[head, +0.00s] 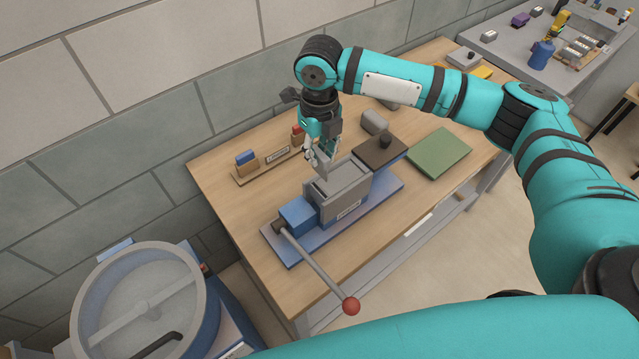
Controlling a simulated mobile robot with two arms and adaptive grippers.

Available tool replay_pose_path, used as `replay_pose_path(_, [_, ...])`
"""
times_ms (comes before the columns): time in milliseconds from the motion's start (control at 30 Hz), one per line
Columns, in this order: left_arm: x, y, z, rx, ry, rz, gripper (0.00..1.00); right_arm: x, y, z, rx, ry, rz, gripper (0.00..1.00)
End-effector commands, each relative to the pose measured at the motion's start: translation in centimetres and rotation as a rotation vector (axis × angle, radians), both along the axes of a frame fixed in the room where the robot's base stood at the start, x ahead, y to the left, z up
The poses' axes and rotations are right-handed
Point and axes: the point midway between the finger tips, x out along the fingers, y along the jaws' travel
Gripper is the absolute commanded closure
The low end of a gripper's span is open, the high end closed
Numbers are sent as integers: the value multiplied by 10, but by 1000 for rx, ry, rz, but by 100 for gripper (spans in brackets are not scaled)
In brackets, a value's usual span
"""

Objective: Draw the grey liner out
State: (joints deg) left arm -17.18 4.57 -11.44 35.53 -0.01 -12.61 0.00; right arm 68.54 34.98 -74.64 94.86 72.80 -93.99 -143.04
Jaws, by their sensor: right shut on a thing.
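A blue hand press (298,215) stands on the wooden table, with a grey mould box (343,206) in its middle and a long lever ending in a red ball. The grey liner (345,180) shows as light grey at the top of the mould box; how deep it sits inside is hard to tell. My right gripper (323,165) points down at the back left rim of the box. Its fingers are shut on the liner's edge, though the grip itself is small and partly hidden. My left gripper is out of view.
A dark lid with a knob (382,149) sits right of the mould box, near a green mat (439,153). A wooden rack with small blocks (262,167) lies behind left. A round grey drum (140,305) stands front left. The wall is close behind the table.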

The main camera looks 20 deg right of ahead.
Motion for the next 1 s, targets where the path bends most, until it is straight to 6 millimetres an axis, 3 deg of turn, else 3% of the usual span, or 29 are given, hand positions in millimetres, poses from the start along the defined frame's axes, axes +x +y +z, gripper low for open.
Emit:
replay_pose_path(267, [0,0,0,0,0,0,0,-3,1,0,0,0,1,100])
replay_pose_path(1000, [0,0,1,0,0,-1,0,-55,16,18,0,-1,1,100])
